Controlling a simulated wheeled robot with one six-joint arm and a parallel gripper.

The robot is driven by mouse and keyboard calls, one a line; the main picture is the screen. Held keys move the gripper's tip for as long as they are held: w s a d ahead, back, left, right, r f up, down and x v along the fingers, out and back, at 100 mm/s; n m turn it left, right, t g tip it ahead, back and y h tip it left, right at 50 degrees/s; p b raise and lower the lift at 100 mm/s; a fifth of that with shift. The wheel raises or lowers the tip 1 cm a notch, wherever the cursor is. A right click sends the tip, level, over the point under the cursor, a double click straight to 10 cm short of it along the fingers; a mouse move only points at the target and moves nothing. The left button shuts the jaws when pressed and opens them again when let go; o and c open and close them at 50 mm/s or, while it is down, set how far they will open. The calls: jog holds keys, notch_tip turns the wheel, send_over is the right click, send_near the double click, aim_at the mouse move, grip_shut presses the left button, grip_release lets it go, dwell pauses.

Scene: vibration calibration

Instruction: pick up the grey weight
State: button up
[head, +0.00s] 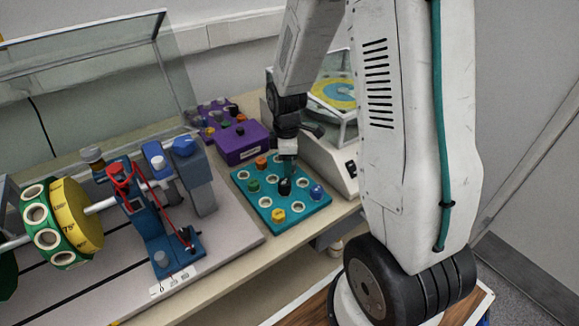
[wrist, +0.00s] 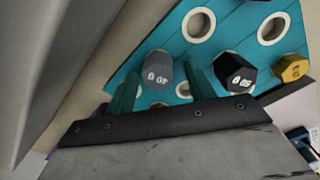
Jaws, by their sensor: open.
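The grey weight (wrist: 158,68), its printed number upside down in the wrist view, stands at the teal tray (wrist: 140,45). My gripper (wrist: 162,80) is open, with one teal finger on each side of the grey weight in that picture. I cannot tell whether the fingers touch it. In the head view my gripper (head: 287,168) points down over the middle of the teal tray (head: 240,178), and I cannot make out the grey weight there. A black weight (wrist: 235,72) stands right of the right finger, with a yellow weight (wrist: 291,68) beyond it.
The tray also holds orange (head: 262,162), green (head: 253,186) and blue (head: 317,192) weights, plus empty holes. A purple box (head: 240,145) is behind it. A white balance (head: 335,160) stands to the right, and a blue clamp rig (head: 160,230) to the left.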

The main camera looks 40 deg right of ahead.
jog(key=c, duration=1)
jog(key=shift+c, duration=0.2)
